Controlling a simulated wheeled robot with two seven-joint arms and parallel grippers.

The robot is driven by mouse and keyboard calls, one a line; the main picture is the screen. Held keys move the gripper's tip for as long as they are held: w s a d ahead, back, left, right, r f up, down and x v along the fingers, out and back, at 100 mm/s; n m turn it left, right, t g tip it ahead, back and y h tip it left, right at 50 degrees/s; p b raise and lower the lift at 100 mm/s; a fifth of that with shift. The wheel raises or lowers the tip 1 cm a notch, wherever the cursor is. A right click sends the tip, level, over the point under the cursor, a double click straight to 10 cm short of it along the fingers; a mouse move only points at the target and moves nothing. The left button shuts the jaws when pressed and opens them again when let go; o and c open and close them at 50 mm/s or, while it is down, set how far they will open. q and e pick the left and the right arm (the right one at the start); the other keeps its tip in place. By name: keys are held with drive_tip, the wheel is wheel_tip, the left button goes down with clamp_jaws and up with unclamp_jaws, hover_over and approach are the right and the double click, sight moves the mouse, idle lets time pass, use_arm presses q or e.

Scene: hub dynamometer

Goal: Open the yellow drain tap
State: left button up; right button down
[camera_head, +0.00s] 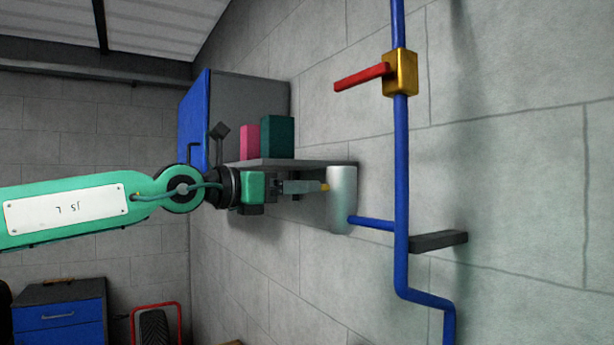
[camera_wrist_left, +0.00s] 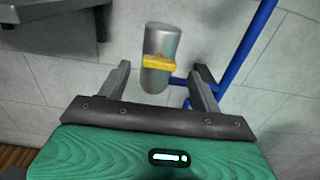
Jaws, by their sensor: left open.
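The yellow drain tap (camera_wrist_left: 158,62) is a small yellow handle across the front of a grey metal cylinder (camera_wrist_left: 161,42) in the left wrist view. In the head view the cylinder (camera_head: 342,200) joins the blue pipe, and only a bit of the yellow tap (camera_head: 325,187) shows at the gripper's tip. My left gripper (camera_head: 305,187) points at the cylinder. In the left wrist view its two fingers (camera_wrist_left: 160,85) stand wide apart, one on each side of the cylinder. The jaws are open and empty. I cannot tell how far the tips are from the tap. My right gripper is not in view.
A blue pipe (camera_head: 402,180) runs along the block wall, with a red lever on a brass valve (camera_head: 400,73) and a dark bracket (camera_head: 438,241). A grey shelf (camera_head: 325,163) with pink and dark green boxes (camera_head: 278,137) is close beside the gripper. A blue-fronted cabinet (camera_head: 60,315) stands lower left.

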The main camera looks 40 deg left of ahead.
use_arm(q)
drive_tip(key=shift+p+x, duration=0.7)
drive_tip(key=shift+x, duration=0.85)
drive_tip(key=shift+c, duration=0.4)
drive_tip(key=c, duration=0.9)
drive_tip(key=n+b, duration=0.4)
drive_tip(key=n, duration=0.4)
drive_tip(key=n+b, duration=0.4)
drive_tip(key=n, duration=0.4)
drive_tip(key=shift+a+f, duration=0.15)
drive_tip(key=shift+n, duration=0.3)
